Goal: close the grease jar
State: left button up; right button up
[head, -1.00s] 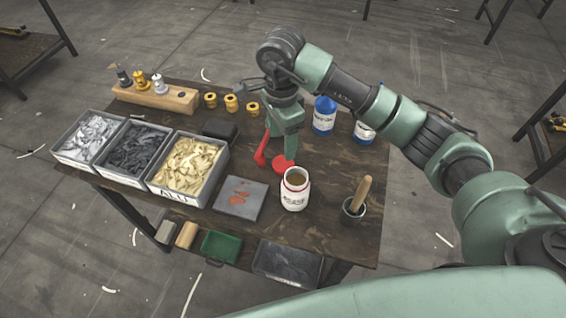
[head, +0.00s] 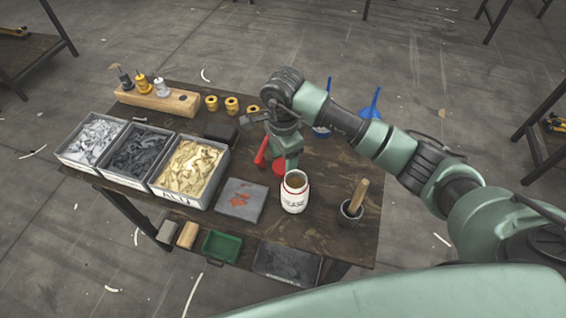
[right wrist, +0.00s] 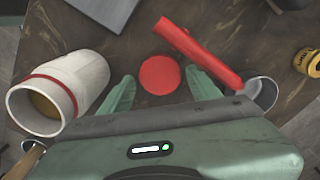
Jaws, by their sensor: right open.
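The grease jar (head: 294,193) is white with a red band and stands upright and open on the table, with brown grease showing inside. It also shows at the left of the right wrist view (right wrist: 62,92). The round red lid (right wrist: 160,75) lies flat on the table behind the jar; in the head view (head: 279,168) it is partly hidden by my gripper. My right gripper (right wrist: 158,88) is open, pointing down, its two green fingers on either side of the lid and apart from it. In the head view the gripper (head: 290,163) stands just behind the jar. My left gripper is not in view.
A red-handled tool (right wrist: 205,52) lies close beside the lid. A grey plate (head: 241,200) with red smears lies left of the jar. A cup with a wooden handle (head: 352,208) stands right.

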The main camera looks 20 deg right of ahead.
aim_at(283, 166)
jog(key=shift+f, duration=0.65)
jog(key=c, duration=1.1)
jog(key=shift+r, duration=0.1)
jog(key=shift+o, duration=0.2)
notch_tip(283, 166, up, 20)
jog(key=b, duration=0.1)
jog(key=shift+b, duration=0.35)
